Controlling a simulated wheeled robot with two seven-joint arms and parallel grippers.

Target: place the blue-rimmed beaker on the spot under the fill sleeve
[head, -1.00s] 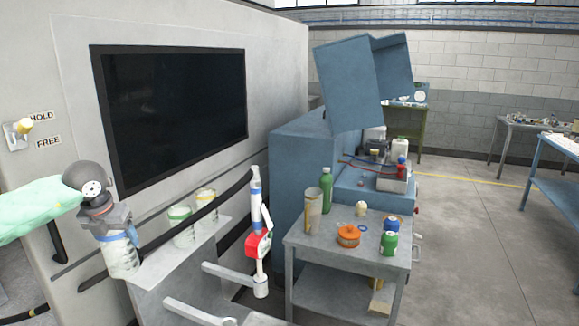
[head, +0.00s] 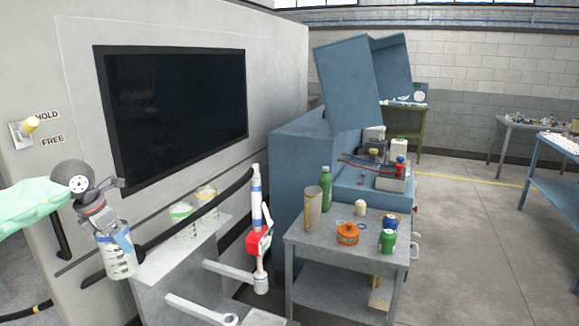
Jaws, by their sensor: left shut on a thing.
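My left gripper (head: 106,222) is shut on the blue-rimmed beaker (head: 118,263), a clear cup with markings, at the lower left of the head view. The beaker is held near its rim in front of the machine, at the left end of the grey shelf. The gripper hides part of the rim. An upright white and blue tube with a red part (head: 258,222), possibly the fill sleeve, stands right of the shelf, well apart from the beaker. I cannot make out a marked spot under it. My right gripper is not in view.
A green-rimmed beaker (head: 184,222) and a yellow-rimmed beaker (head: 206,198) stand on the grey shelf (head: 172,258). A small table (head: 304,239) with a green bottle (head: 325,188), an orange pot and cans stands to the right.

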